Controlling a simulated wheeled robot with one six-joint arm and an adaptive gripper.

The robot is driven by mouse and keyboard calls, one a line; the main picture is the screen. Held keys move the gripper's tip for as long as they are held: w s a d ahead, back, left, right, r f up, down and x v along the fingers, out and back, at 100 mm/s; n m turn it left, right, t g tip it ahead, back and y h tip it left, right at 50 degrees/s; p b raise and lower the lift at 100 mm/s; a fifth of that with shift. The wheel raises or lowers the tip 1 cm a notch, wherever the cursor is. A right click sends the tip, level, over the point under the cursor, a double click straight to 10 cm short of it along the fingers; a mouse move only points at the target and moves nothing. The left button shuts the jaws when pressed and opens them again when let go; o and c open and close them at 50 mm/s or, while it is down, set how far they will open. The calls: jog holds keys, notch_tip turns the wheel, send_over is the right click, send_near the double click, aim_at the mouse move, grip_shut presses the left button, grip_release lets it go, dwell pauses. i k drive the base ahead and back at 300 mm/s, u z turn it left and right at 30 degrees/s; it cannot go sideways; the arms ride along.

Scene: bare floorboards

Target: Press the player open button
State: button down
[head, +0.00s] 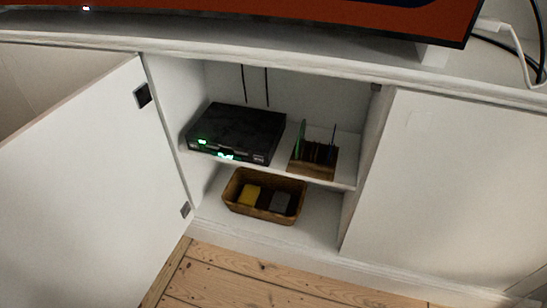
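The player (236,132) is a flat black box on the upper shelf of an open white cabinet. Green lights glow on its front face, one at the left and a brighter one lower near the middle. Its front buttons are too small to tell apart, so I cannot pick out the open button. No disc tray sticks out of its front. My gripper is not in view.
A wooden rack (313,161) with thin upright items stands right of the player. A basket (264,196) with a yellow and a grey item sits below. The cabinet door (90,195) stands open at left; the right panel (450,180) is closed. A screen (380,14) stands on top.

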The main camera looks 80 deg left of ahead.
aim_at(256, 158)
jog(key=k, duration=1.4)
jog(key=u, duration=1.95)
jog(key=i, duration=0.5)
